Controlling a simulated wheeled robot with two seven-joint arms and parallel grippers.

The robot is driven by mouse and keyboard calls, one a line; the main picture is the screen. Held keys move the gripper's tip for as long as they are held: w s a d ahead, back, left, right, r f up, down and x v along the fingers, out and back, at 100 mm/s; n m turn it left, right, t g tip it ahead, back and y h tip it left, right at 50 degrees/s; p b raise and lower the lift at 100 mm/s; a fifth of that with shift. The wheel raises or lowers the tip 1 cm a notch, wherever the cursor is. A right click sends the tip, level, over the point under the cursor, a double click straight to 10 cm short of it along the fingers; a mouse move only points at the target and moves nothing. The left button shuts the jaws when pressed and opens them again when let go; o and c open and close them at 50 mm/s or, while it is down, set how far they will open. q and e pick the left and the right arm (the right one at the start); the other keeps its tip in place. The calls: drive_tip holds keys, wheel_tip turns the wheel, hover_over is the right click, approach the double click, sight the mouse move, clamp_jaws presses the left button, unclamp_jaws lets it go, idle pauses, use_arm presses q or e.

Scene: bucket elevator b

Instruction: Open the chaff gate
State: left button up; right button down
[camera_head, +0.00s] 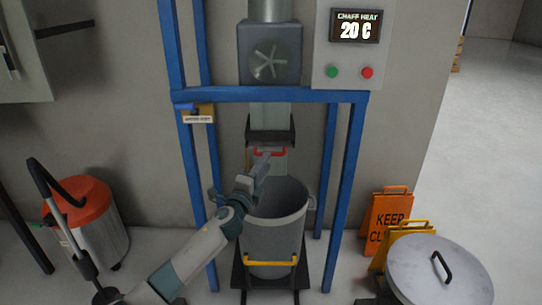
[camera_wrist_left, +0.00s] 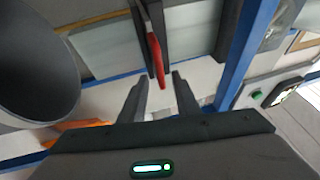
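The chaff gate (camera_head: 270,133) is a dark slide frame at the bottom of the chute, inside the blue stand. Its red handle (camera_head: 270,152) sticks out at the front, and in the left wrist view the red handle (camera_wrist_left: 158,62) is just ahead of the fingertips. My left gripper (camera_head: 262,163) is at the handle, above the bucket rim. In the left wrist view my left gripper (camera_wrist_left: 160,82) is open, with the handle's end at the gap between its fingers and no grip on it. My right gripper is out of view.
A grey bucket (camera_head: 268,235) with a yellow handle stands under the chute. Blue posts (camera_head: 347,170) flank it. A control box (camera_head: 352,45) reads "CHAFF HEAT 20 C". A vacuum (camera_head: 95,225) is left; caution signs (camera_head: 388,212) and a lidded drum (camera_head: 438,270) are right.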

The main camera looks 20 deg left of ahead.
use_arm(q)
drive_tip(key=x, duration=0.5)
drive_tip(key=shift+w+r+b, duration=0.1)
drive_tip(key=shift+w+b, duration=0.2)
drive_tip(key=shift+b, duration=0.1)
drive_tip(key=shift+w, duration=0.1)
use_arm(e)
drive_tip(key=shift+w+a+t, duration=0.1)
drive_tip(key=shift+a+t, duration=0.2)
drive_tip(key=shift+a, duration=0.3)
use_arm(q)
drive_tip(key=shift+c, duration=0.2)
